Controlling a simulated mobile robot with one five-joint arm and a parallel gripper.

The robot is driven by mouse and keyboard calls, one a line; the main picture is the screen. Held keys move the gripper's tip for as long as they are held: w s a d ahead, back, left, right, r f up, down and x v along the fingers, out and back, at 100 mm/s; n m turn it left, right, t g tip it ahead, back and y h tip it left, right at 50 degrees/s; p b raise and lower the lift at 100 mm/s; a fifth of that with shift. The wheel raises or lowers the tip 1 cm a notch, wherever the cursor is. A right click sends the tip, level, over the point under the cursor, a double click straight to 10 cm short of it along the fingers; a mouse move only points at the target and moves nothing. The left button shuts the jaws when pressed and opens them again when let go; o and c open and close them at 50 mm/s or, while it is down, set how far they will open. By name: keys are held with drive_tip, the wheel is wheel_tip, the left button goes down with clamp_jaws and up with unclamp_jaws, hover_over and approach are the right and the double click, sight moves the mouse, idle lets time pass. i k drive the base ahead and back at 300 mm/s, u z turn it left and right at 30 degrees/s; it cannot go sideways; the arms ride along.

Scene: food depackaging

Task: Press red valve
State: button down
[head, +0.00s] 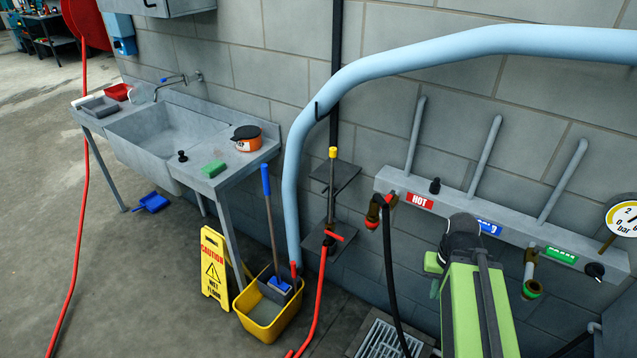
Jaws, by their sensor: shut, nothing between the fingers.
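Two red valve parts show on the wall at the right. One is a red and brass valve (375,212) beside the red HOT label (419,201), with a black hose hanging below. The other is a red lever (334,236) on the thin pipe with a yellow top, further left. My gripper (461,234) is at the dark far end of my green arm, in front of the wall manifold, right of and below the HOT valve. It is seen from behind, and its fingertips are largely hidden. No contact with either red part shows.
A blue label (488,228), a green label (561,255) and a pressure gauge (622,218) lie to the right. A thick light-blue pipe (295,170), a yellow bucket (262,325), a wet-floor sign (214,266) and a sink (160,133) stand left. A floor grate (383,340) is below.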

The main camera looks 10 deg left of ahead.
sight(389, 196)
drive_tip(key=u, duration=0.25)
drive_tip(key=i, duration=0.35)
drive_tip(key=u, duration=2.1)
drive_tip(key=k, duration=0.9)
drive_tip(key=z, duration=0.55)
drive_tip(key=i, duration=1)
drive_tip(key=u, duration=0.1)
